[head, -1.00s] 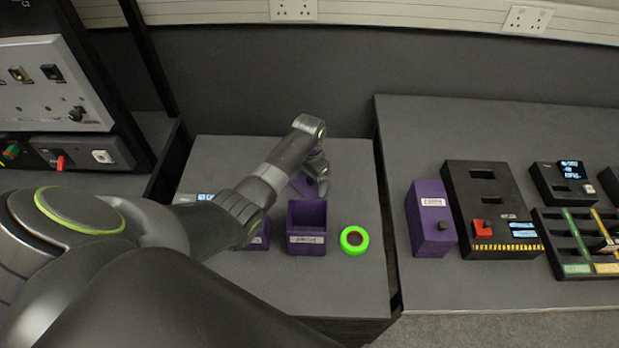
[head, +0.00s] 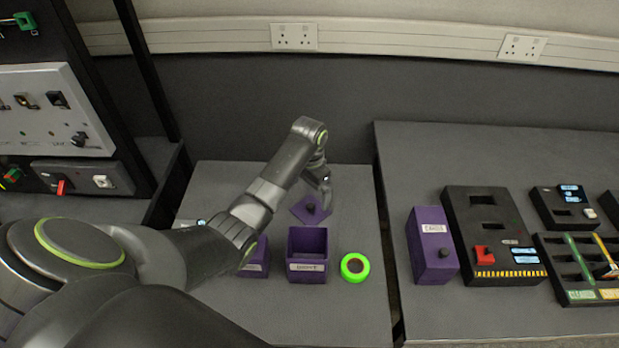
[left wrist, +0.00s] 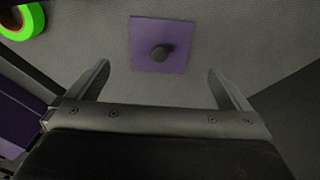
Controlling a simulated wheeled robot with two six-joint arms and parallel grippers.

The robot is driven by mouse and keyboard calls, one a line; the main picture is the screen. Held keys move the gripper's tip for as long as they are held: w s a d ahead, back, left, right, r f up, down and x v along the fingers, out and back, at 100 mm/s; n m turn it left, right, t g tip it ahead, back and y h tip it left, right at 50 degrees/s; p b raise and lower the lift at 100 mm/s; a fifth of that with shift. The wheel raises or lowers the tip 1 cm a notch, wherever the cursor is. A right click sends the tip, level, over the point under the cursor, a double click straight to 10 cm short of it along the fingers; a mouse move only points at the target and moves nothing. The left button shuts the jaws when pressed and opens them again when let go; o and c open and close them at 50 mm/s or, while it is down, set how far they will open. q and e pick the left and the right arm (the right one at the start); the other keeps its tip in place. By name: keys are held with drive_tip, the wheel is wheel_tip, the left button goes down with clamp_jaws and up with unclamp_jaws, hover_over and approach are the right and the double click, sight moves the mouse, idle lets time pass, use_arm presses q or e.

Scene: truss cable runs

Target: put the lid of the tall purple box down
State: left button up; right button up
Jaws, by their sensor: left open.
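The purple lid (head: 312,208), a flat square with a dark round knob, lies on the grey table behind the open purple box (head: 307,272). The lid and its knob also show in the left wrist view (left wrist: 143,58), lying flat on the grey surface. My left gripper (head: 325,194) is just above and beside the lid in the head view. In the left wrist view its two fingers (left wrist: 162,85) are wide apart, with nothing between them. The open box has a white label on its front and shows no lid on top. My right gripper is not in view.
A green tape roll (head: 354,267) lies right of the open box. Another purple box (head: 256,265) is partly hidden by my left arm. A purple box with a knob (head: 432,245) and black devices (head: 490,240) are on the right table. A gap separates the tables.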

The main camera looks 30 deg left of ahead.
sight(310, 206)
use_arm(q)
wheel_tip(310, 206, up, 5)
drive_tip(key=shift+f, duration=0.1)
idle(0.6)
